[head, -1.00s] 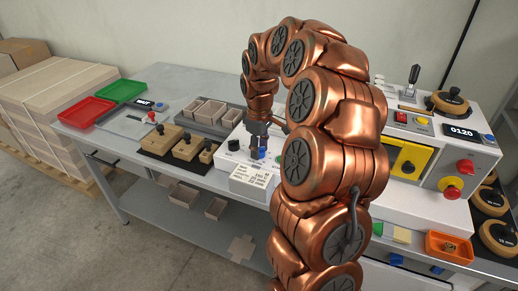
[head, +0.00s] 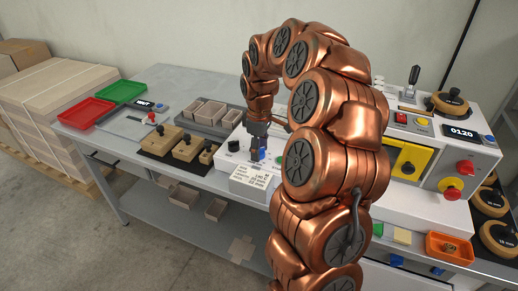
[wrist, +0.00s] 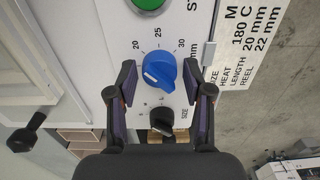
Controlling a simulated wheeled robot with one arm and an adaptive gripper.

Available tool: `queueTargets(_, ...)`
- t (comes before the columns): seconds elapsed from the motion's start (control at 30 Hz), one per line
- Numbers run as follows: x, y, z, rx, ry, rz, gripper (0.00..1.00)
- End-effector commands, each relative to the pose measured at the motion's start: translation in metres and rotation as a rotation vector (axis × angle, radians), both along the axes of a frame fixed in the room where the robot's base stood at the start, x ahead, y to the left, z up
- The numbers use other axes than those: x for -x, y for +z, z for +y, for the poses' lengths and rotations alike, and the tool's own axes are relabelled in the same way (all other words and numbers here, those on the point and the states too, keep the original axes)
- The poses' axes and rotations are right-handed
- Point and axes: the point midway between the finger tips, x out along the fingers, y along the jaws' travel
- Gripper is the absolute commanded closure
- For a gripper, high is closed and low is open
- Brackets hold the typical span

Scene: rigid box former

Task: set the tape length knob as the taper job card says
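The blue tape length knob (wrist: 160,71) is in the middle of the wrist view, on a white panel with marks 20, 25 and 30 mm. Its white pointer mark is on its left side, turned to the left and below the 20. My gripper (wrist: 161,90) is open, one finger on each side of the knob, with a small gap showing on both sides. In the head view my gripper (head: 257,143) points down over the knob (head: 255,154). The job card (wrist: 245,38) reads size M, heat 180 C, length 20 mm, reel 22 mm.
A black size knob (wrist: 162,120) sits close to the blue knob, between my fingers. A green button (wrist: 148,3) is at the top of the wrist view. Wooden blocks (head: 187,148) stand left of the panel; a machine with a 0120 display (head: 461,133) stands right.

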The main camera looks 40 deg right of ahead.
Motion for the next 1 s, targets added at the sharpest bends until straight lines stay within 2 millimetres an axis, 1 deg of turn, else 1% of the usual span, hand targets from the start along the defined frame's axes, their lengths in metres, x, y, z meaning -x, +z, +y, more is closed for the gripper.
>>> queueTargets(0.03, 0.000, 0.000, 0.000, 0.000, 0.000, 0.000, 0.41)
queueTargets(0.1, 0.000, 0.000, 0.000, 0.000, 0.000, 0.000, 0.36)
queueTargets(0.37, 0.000, 0.000, 0.000, 0.001, 0.000, -0.001, 0.36)
queueTargets(0.47, -0.001, 0.004, 0.000, 0.000, 0.000, -0.001, 0.36)
queueTargets(0.53, -0.001, 0.010, 0.000, 0.002, 0.000, -0.002, 0.36)
queueTargets(0.67, -0.002, 0.030, 0.000, 0.002, 0.000, -0.006, 0.36)
queueTargets(0.8, -0.002, 0.058, 0.000, 0.003, -0.001, -0.007, 0.36)
queueTargets(1.0, -0.001, 0.092, 0.000, 0.002, -0.001, -0.004, 0.36)
